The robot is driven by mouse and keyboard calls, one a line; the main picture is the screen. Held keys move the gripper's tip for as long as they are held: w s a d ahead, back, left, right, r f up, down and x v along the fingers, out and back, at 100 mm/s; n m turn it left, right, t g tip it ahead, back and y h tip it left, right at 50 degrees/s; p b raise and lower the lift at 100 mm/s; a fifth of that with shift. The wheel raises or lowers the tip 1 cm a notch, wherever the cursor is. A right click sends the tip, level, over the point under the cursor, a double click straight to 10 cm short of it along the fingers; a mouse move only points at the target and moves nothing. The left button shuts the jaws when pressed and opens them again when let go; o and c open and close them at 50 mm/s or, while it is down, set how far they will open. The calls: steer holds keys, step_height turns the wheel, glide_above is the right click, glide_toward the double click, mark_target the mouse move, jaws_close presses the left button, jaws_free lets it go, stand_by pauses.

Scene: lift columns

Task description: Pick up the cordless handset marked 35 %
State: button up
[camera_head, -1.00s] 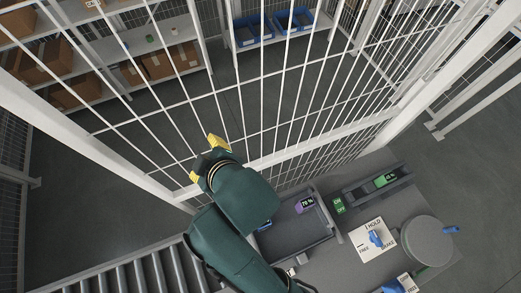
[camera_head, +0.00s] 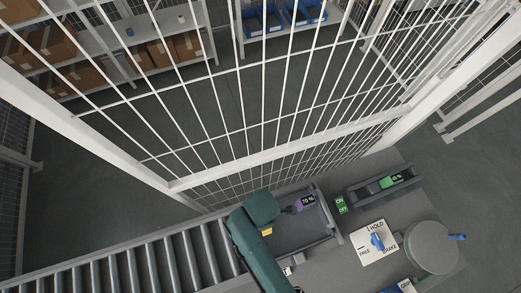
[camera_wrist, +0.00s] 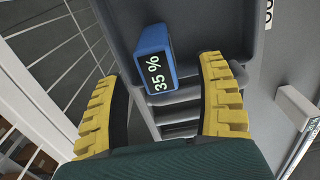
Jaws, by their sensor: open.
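The blue handset marked 35 % (camera_wrist: 156,58) lies in a dark grey tray (camera_wrist: 118,20) in the wrist view, its lit display facing me. My gripper (camera_wrist: 163,72) is open, with one yellow-padded finger on each side of the picture. The handset shows between and beyond the fingertips, and no contact is visible. In the head view my gripper (camera_head: 267,231) is over the left part of the tray (camera_head: 330,222), and my arm hides the blue handset there.
A green handset marked 48 % (camera_head: 391,181) lies in a dark channel right of the tray. A green ON/OFF label (camera_head: 340,204), a HOLD/FREE/BRAKE plate with blue knob (camera_head: 375,242) and a round grey disc (camera_head: 431,248) are nearby. A white mesh fence (camera_head: 280,170) stands behind; a roller conveyor (camera_head: 150,268) runs left.

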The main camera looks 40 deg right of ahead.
steer(key=f, duration=0.5)
steer(key=shift+w+a+f, duration=0.1)
steer(key=shift+w+f, duration=0.1)
jaws_close()
